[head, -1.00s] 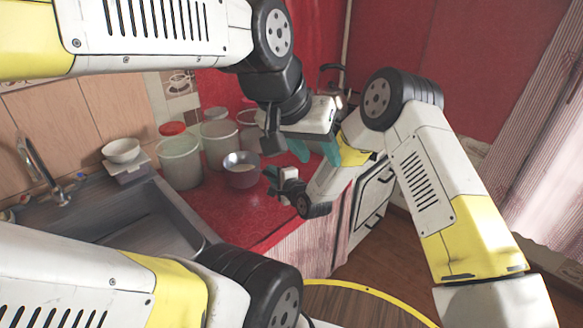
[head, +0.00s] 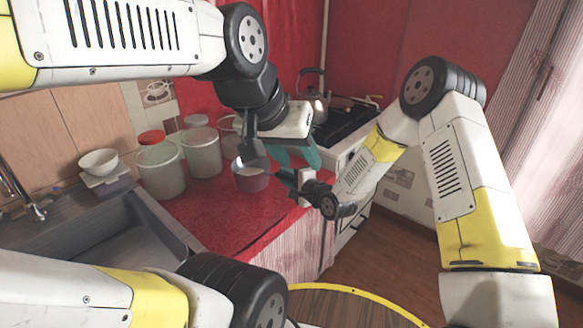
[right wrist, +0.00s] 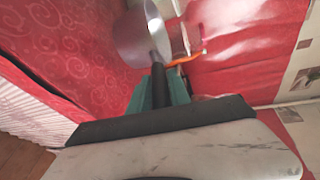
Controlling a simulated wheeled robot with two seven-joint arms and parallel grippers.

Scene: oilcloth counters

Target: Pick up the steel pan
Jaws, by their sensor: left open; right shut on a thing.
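The steel pan (head: 251,180) is a small round grey pot with pale contents or interior, over the red counter near its front edge in the head view. In the right wrist view the pan (right wrist: 140,38) is at the top, with its dark handle (right wrist: 160,86) running between the teal fingers. My right gripper (head: 287,176) is shut on that handle, to the right of the pan. I cannot tell whether the pan's base touches the cloth.
Several lidded canisters (head: 161,172) stand left of the pan. A white bowl (head: 98,161) and the sink (head: 125,235) are further left. A kettle (head: 312,92) stands on the dark stove (head: 345,122) behind my grippers. An orange strip (right wrist: 186,59) shows beside the pan handle.

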